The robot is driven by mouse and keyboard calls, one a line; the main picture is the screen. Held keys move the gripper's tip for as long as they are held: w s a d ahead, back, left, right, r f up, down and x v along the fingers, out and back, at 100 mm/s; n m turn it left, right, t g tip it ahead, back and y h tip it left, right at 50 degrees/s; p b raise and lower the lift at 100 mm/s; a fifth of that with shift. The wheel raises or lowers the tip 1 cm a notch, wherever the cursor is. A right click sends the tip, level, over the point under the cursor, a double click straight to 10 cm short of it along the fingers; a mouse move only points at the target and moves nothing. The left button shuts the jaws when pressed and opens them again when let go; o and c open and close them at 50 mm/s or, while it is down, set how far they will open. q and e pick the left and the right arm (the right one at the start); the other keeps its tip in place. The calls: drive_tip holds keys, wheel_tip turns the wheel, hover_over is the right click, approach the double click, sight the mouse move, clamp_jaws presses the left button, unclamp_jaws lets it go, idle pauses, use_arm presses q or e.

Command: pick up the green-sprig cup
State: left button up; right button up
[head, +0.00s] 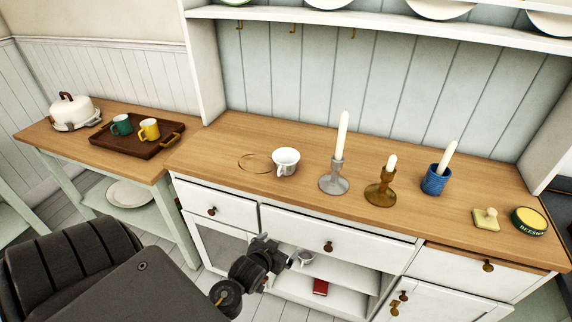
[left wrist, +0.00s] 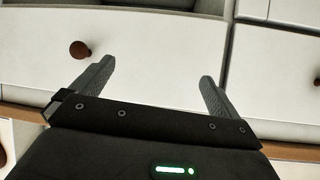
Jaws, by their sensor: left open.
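A white cup (head: 286,161) with its handle toward the lower left stands upright on the wooden counter, left of the candlesticks. Its decoration is too small to make out. My left gripper (head: 282,256) is in front of the cabinet, below the counter top and below the cup, apart from it. In the left wrist view my left gripper (left wrist: 157,72) is open and empty, its fingers spread before a white drawer front. The cup does not show in that view. My right gripper is not in view.
A silver candlestick (head: 334,179), brass candlestick (head: 381,190) and blue holder (head: 436,181) stand right of the cup. A thin ring (head: 247,157) lies left of it. A drawer knob (left wrist: 80,50) is near my fingers. A tray (head: 133,147) with two mugs sits on the side table.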

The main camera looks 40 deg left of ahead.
use_arm(q)
wheel_tip(320, 180, up, 12)
drive_tip(key=w+a+f+n+t+y, duration=0.1)
drive_tip(key=w+a+t, duration=0.1)
drive_tip(key=n+t+y, duration=0.1)
drive_tip(key=t+y, duration=0.1)
drive_tip(key=t, duration=0.1)
approach(282, 167)
drive_tip(key=shift+w+a+f+p, duration=0.15)
drive_tip(key=shift+w+f, duration=0.1)
drive_tip(key=shift+f, duration=0.25)
drive_tip(key=shift+w+a+f+p, duration=0.15)
drive_tip(key=shift+w+f, duration=0.15)
drive_tip(key=shift+f, duration=0.2)
drive_tip(key=shift+t, duration=0.3)
drive_tip(key=p+x, duration=0.1)
drive_tip(key=x, duration=0.4)
drive_tip(key=shift+w+a+r, duration=0.15)
drive_tip(key=shift+w+a, duration=0.1)
drive_tip(key=shift+w, duration=0.05)
drive_tip(key=shift+w+r, duration=0.15)
drive_tip(key=p+x, duration=0.2)
drive_tip(key=x, duration=0.3)
drive_tip(key=c, duration=0.8)
drive_tip(key=shift+r, duration=0.1)
drive_tip(key=shift+c, duration=1.3)
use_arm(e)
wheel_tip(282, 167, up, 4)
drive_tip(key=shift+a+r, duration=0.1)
